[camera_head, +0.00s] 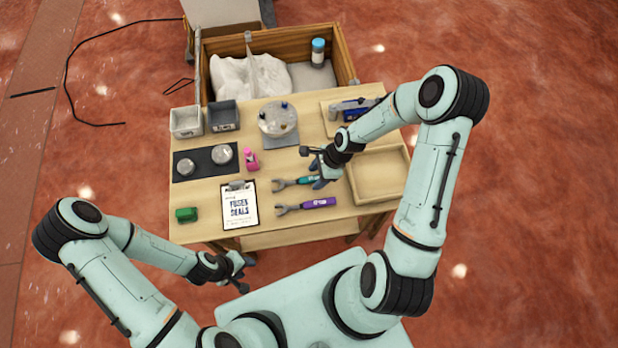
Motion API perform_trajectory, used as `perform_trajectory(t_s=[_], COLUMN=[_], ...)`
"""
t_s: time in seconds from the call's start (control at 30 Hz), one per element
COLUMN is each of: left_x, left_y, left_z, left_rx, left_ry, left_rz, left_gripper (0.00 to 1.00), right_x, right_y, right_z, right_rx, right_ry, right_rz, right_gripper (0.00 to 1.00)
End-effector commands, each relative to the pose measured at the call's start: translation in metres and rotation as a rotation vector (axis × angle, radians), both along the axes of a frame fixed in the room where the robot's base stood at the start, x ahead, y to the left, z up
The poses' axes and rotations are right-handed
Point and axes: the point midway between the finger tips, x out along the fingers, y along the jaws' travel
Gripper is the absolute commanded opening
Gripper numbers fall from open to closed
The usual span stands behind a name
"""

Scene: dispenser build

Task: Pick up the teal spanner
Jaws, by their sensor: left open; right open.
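The teal spanner (299,182) lies on the wooden table (285,160), its open grey jaw to the left and its teal handle to the right. My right gripper (313,168) is open at the handle end and hides part of it; one finger overlaps the handle in the picture. I cannot tell whether they touch. A purple spanner (318,202) lies parallel, just nearer to me. My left gripper (240,272) is open and empty, off the table's near left edge.
A clipboard (239,205) and a green block (186,214) lie left of the spanners. A pink bottle (251,160) stands behind the clipboard. An empty wooden tray (379,174) is at the right. Grey bins (223,116) and a round clear container (278,119) are farther back.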

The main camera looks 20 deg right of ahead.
Motion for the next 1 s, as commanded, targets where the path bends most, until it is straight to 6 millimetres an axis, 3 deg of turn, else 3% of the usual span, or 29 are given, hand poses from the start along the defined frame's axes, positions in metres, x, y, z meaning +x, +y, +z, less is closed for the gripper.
perform_trajectory(t_s=[0.43, 0.47, 0.6, 0.63, 1.0], left_x=[-0.0024, -0.0025, -0.0021, -0.002, -0.002], left_y=[0.0, 0.0, 0.0001, 0.0, 0.0], left_z=[-0.002, -0.0021, -0.0018, -0.0017, -0.0017], left_rx=[0.0, 0.0, 0.0, 0.0, 0.0], left_ry=[0.003, 0.003, 0.002, 0.002, 0.002], left_rz=[0.0, 0.0, 0.0, 0.0, 0.0], left_gripper=[0.43, 0.43, 0.43, 0.43, 0.43], right_x=[-0.0004, -0.0004, -0.0002, -0.0002, 0.0], right_y=[-0.0005, -0.0005, -0.0006, -0.0006, -0.0006], right_z=[-0.0013, -0.0013, -0.0011, -0.0011, -0.0011], right_rx=[-0.001, -0.001, -0.001, -0.001, -0.001], right_ry=[0.0, 0.0, 0.0, 0.0, -0.001], right_rz=[0.001, 0.001, 0.001, 0.001, 0.0], right_gripper=[0.55, 0.52, 0.07, 0.0, 0.0])
